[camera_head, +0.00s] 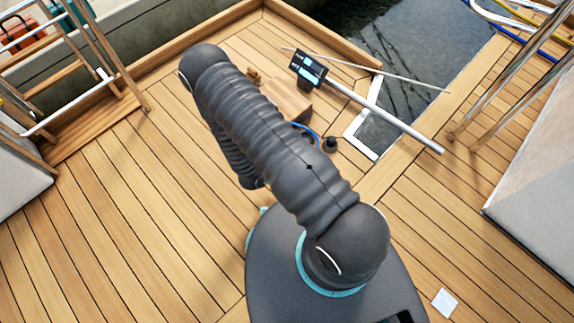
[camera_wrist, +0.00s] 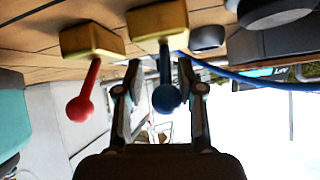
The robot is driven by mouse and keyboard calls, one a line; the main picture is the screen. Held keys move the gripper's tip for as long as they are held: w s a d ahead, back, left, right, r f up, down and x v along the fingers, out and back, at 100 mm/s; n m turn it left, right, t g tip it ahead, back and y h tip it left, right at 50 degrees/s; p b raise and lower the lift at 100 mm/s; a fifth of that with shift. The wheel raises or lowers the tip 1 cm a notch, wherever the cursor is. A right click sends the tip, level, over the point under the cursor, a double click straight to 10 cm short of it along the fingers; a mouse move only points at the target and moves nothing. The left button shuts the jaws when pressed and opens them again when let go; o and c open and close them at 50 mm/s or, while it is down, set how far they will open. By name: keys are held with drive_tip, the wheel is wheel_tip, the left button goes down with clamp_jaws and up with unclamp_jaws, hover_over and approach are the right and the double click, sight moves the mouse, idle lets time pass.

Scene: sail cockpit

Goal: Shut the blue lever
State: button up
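In the wrist view, the blue lever (camera_wrist: 166,92) has a round knob and runs from a brass block (camera_wrist: 157,20). My gripper (camera_wrist: 158,72) is open, with one finger on each side of the blue lever. The lever lies closer to the right finger; I cannot tell whether they touch. A red lever (camera_wrist: 82,105) on a second brass block (camera_wrist: 91,40) is just left of the left finger. In the head view my arm hides the gripper and the levers; a small brass-coloured piece (camera_head: 254,76) shows beside the arm.
A blue hose (camera_wrist: 250,80) passes near the right finger in the wrist view. In the head view a wooden box (camera_head: 288,98), a display unit (camera_head: 307,68) and a long grey bar (camera_head: 390,118) lie beyond my arm. The plank deck (camera_head: 110,215) at left is clear.

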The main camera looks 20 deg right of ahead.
drive_tip(key=shift+a+r, duration=0.2)
drive_tip(key=v, duration=1.1)
drive_tip(key=shift+s+a+r, duration=0.1)
drive_tip(key=shift+a, duration=0.05)
